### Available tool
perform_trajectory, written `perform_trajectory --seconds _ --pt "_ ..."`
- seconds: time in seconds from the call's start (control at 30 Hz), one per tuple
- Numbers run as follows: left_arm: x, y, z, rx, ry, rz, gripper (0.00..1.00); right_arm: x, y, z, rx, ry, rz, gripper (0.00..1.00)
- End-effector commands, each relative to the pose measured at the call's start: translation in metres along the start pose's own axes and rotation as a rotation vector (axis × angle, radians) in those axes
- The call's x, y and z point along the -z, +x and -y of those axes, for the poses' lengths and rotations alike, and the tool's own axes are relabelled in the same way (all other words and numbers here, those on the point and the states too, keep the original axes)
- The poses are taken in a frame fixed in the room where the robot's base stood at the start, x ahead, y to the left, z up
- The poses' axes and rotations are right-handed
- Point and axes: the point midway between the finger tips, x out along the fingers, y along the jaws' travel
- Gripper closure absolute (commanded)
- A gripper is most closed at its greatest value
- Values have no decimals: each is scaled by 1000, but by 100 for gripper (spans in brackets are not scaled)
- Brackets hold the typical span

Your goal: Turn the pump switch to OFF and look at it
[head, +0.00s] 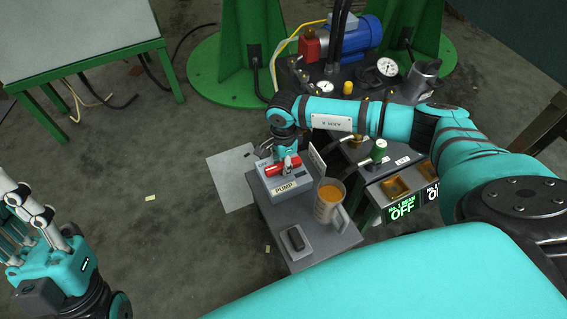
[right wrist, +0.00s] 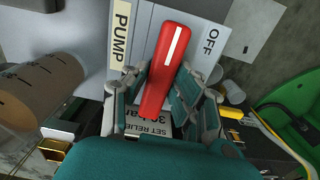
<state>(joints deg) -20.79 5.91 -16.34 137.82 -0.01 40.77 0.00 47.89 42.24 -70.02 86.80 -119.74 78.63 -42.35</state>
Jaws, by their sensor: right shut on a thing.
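My right gripper (head: 286,160) is on the handle from above. In the right wrist view its fingers (right wrist: 163,92) are shut on either side of the red handle (right wrist: 165,55). The handle's white-striped end points up in that view, beside the OFF label (right wrist: 210,42). My left gripper (head: 22,222) is open and empty at the far left, away from the switch.
A lit sign reads No. 1 BEAM OFF (head: 403,208). A blue motor (head: 355,35) and gauges are behind. A green-legged table (head: 85,40) stands back left. The floor at left is mostly clear.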

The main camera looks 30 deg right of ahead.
Motion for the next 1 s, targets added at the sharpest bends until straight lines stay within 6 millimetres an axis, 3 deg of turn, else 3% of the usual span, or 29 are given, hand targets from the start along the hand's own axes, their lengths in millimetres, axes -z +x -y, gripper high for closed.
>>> perform_trajectory --seconds 0.67,0.7,0.83,1.0 --pt "3 -2 -1 2 -4 -19 100 0 -1 1 2 -58 1 100" --pt "3 -2 -1 2 -4 -18 100 0 -1 1 2 -58 1 69" --pt "3 -2 -1 2 -4 -17 100 0 -1 0 2 -57 1 52" --pt "4 -1 -1 2 -4 -19 100 0 0 0 1 -56 1 52"
